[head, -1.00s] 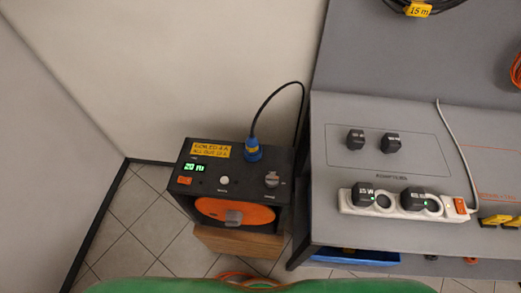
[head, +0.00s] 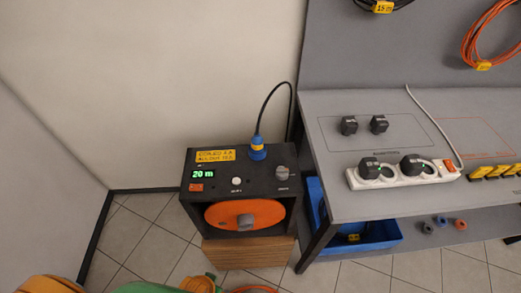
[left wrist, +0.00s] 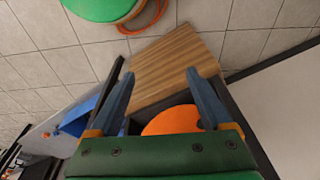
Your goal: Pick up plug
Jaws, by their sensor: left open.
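In the head view a blue plug (head: 257,149) with a yellow band stands upright in the top of a black tester box (head: 268,170), its black cable (head: 275,97) arching up and right behind the box. Two black plug-like adapters (head: 369,168) (head: 413,164) sit in a white power strip (head: 440,178) on the grey bench. My left gripper (left wrist: 157,82) is open in the left wrist view, with its two blue fingers spread and nothing visible between them. The box's orange disc (left wrist: 170,121) shows beyond the fingers. The blue plug is not visible there. My right gripper is not in view.
The box stands on a wooden block (head: 245,253), left of the grey bench (head: 350,208). Two loose black adapters (head: 349,125) (head: 379,124) lie on the bench. A blue bin (head: 385,237) is below. Cable coils (head: 485,35) hang behind. Open wall is left of the box.

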